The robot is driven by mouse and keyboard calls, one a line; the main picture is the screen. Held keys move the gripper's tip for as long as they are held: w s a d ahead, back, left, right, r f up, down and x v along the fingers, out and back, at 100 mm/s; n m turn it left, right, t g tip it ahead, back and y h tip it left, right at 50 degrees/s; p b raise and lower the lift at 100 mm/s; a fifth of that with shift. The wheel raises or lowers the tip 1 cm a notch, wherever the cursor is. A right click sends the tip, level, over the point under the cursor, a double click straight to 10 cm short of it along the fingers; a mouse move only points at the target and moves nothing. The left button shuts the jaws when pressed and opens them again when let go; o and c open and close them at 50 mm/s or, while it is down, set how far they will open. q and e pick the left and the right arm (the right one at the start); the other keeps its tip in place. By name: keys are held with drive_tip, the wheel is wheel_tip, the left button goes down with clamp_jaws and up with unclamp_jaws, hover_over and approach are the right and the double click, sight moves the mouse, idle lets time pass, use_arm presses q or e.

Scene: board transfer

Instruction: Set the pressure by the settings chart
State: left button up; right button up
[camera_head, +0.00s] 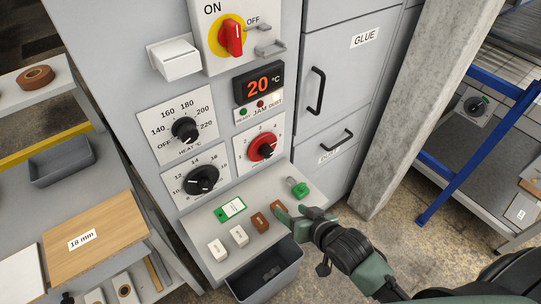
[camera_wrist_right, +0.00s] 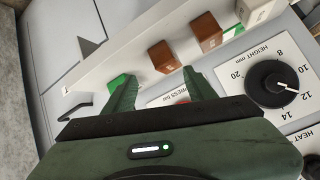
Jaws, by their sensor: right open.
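The pressure dial is a red knob (camera_head: 262,147) with a dark centre on a white scale plate, low on the grey cabinet front; its exact reading is too small to tell. In the right wrist view, a sliver of the red knob (camera_wrist_right: 182,100) shows between my fingers, mostly hidden by the gripper. My right gripper (camera_head: 294,213) is open and empty, over the ledge below the dial, near the brown blocks. Its spread fingers (camera_wrist_right: 160,88) also show in the wrist view. My left gripper is not in view. I cannot identify a settings chart.
Beside the pressure dial are the heat knob (camera_head: 185,130) and height knob (camera_head: 202,180). A grey bin (camera_head: 262,292) hangs below.

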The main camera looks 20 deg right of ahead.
sight(269, 155)
drive_tip(key=w+t, duration=0.1)
drive_tip(key=w+r+m+t+y, duration=0.1)
drive_tip(key=w, duration=0.1)
drive_tip(key=w+t, duration=0.1)
drive_tip(key=shift+w+d+r+y, duration=0.15)
drive_tip(key=shift+w+r+y, duration=0.25)
drive_tip(key=w+r+t+y, duration=0.1)
drive_tip(key=w, duration=0.2)
drive_tip(key=w+a+r+m+t+y+p, duration=0.1)
drive_tip(key=w, duration=0.2)
drive_tip(key=w+r+t+y, duration=0.1)
drive_tip(key=w+r, duration=0.1)
drive_tip(key=w, duration=0.2)
drive_tip(key=shift+a+r+m, duration=0.1)
drive_tip(key=shift+a+m, duration=0.1)
drive_tip(key=shift+m, duration=0.2)
clamp_jaws()
